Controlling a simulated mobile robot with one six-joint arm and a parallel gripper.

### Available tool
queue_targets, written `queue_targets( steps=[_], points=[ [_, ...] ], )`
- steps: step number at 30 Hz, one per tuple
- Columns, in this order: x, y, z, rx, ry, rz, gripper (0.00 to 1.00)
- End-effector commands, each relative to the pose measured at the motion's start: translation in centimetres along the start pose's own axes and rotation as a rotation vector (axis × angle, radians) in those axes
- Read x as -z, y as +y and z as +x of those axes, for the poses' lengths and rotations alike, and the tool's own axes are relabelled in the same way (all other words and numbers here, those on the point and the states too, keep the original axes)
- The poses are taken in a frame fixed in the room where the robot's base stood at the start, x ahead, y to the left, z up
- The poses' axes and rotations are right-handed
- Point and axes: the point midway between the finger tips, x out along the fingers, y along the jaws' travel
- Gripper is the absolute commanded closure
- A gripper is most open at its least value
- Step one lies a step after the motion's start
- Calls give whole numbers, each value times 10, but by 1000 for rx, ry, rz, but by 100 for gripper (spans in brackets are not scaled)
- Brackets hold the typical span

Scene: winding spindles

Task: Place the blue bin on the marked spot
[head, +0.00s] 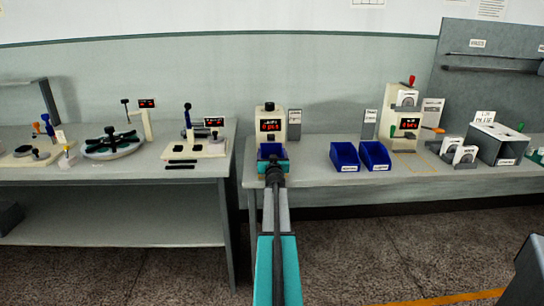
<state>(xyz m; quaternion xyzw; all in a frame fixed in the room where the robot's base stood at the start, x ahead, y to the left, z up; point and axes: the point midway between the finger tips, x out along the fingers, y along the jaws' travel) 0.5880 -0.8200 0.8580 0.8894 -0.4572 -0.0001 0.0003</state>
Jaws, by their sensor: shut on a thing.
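A small blue bin (271,150) shows at the end of my arm, in front of the cream unit with the red display. My gripper (273,167) is shut on it, seen from behind; my arm and wrist hide the fingers and the bin's lower part. Two more blue bins, a left one (344,157) and a right one (375,156), stand side by side on the right bench, each with a white front label. Faint yellow marks (420,167) lie on the bench to the right of these two bins.
The cream display unit (271,123) stands behind my gripper. Right of the yellow marks are a grey box (497,145) and card holders (460,154). The left bench (110,178) carries several fixtures. A narrow gap separates the benches.

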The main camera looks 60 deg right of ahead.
Motion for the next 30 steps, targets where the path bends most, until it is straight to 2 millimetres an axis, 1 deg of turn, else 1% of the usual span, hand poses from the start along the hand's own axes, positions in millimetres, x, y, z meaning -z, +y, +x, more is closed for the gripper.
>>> queue_targets(
  steps=[7, 12, 13, 15, 16, 26, 30],
  points=[
    [1, 0, 0, 1, 1, 0, 45],
    [-3, 0, 0, 1, 1, 1, 45],
    [-3, 0, 0, 1, 0, 1, 19],
    [-3, 0, 0, 1, 0, 1, 7],
    [-3, 0, 0, 1, 0, 1, 3],
    [-2, -1, 0, 1, 0, 1, 3],
    [2, -1, 0, 1, 0, 0, 3]
  ],
)
